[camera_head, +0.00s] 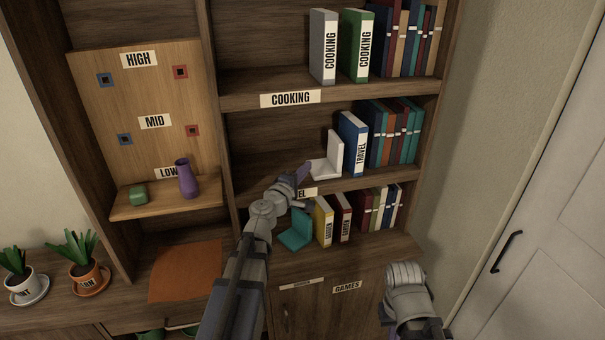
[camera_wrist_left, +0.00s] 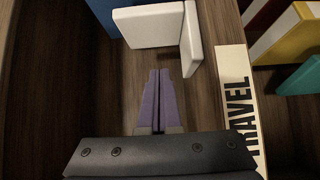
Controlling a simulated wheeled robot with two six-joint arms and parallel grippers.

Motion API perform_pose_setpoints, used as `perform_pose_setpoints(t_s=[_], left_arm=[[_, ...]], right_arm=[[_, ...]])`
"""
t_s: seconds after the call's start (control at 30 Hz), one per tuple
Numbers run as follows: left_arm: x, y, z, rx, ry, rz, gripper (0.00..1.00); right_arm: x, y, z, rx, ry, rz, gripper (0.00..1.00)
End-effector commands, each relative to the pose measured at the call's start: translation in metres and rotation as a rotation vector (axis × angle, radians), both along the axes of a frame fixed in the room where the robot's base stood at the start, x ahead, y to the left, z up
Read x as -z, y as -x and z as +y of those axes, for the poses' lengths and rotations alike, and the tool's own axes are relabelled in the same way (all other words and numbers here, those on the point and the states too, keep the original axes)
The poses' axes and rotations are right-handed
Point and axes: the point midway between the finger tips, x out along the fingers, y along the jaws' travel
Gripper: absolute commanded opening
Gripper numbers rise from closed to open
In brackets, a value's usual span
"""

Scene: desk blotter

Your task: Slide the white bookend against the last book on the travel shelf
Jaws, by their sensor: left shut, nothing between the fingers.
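The white bookend (camera_head: 335,152) stands upright on the middle shelf, left of the blue TRAVEL book (camera_head: 352,146). I cannot tell whether a narrow gap separates them. In the left wrist view the bookend (camera_wrist_left: 148,27) shows two white panels ahead of my fingers. My left gripper (camera_head: 304,171) is at the bookend's left side, low over the shelf. Its purple fingers (camera_wrist_left: 159,80) are shut and empty in the left wrist view, tips close to the bookend; contact is unclear. My right arm shows at the lower right of the head view, its fingers mostly out of frame.
The TRAVEL label (camera_wrist_left: 238,105) marks the shelf's front edge. More books (camera_head: 395,135) stand right of the blue book. COOKING books (camera_head: 323,47) are above. A teal bookend (camera_head: 297,232) and other books (camera_head: 323,220) are below. Left of my gripper the middle shelf is clear.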

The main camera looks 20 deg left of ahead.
Motion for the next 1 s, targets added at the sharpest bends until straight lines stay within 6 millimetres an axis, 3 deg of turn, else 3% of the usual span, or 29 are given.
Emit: perform_pose_setpoints(t_s=[0.03,0.27,0.5,1.0], left_arm=[[0.0,-0.017,0.0,0.001,0.0,0.0,0.0],[0.0,-0.059,-0.008,0.001,-0.001,0.0,0.0],[0.0,-0.071,-0.033,0.002,-0.001,0.0,0.0],[0.0,-0.075,-0.039,0.001,-0.001,0.0,0.0]], right_arm=[[0.0,0.0,0.0,0.0,0.0,0.0,0.0],[0.0,0.0,0.0,0.0,0.0,0.0,0.0],[0.0,0.0,0.0,0.0,0.0,0.0,0.0],[0.0,0.0,0.0,0.0,0.0,0.0,0.0]])
